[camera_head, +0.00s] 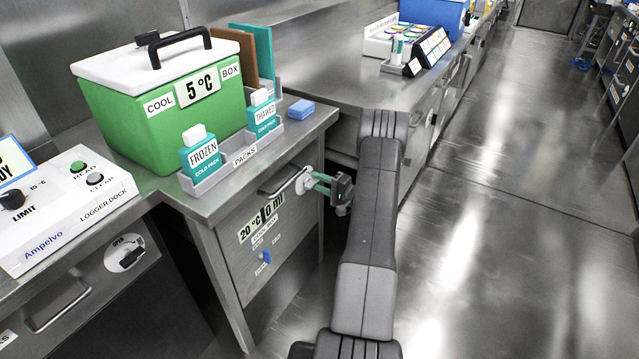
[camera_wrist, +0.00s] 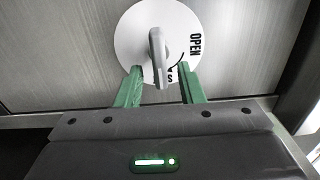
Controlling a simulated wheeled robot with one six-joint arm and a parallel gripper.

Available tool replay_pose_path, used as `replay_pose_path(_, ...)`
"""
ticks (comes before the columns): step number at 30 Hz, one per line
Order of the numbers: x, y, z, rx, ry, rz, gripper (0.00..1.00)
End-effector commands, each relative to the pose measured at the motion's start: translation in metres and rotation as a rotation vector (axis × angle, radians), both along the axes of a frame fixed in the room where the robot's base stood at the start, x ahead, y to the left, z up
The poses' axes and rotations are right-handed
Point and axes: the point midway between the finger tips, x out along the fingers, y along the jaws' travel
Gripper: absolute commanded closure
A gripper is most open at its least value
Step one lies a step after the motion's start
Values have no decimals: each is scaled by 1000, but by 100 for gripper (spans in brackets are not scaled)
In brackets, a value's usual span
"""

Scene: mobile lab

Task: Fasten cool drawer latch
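The cool drawer (camera_head: 262,222) is the steel front under the green cool box and looks closed. Its latch is a white disc (camera_wrist: 128,45) with a grey knob (camera_wrist: 157,45), also at the drawer's upper right in the head view (camera_head: 301,184). The knob stands upright in the wrist view. The disc reads OPEN on the right; a second word lower down is partly hidden. My gripper (camera_wrist: 160,70) is open, with green fingers on either side of the knob's lower end and gaps showing. In the head view my gripper (camera_head: 316,181) is at the latch.
A bar handle (camera_head: 280,182) is left of the latch. A blue tab (camera_head: 266,257) is lower on the front. The cool box (camera_head: 165,120) and a packs tray (camera_head: 235,165) stand above. Another drawer with a dial latch (camera_head: 125,253) is left. The floor at right is clear.

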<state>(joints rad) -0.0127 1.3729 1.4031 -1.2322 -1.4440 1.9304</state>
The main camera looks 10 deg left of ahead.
Motion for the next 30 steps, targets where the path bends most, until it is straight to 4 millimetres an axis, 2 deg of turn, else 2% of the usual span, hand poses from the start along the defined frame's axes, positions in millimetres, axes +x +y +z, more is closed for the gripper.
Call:
replay_pose_path(5, -5, -18, 1, 0, 1, -4, 65)
replay_pose_path(15, -31, -90, 1, 0, 1, -6, 65)
replay_pose_path(18, -38, -106, 0, 0, 1, -5, 65)
replay_pose_path(24, -45, -126, 0, 1, 2, -2, 65)
replay_pose_path(30, -47, -129, 0, 0, 1, 0, 65)
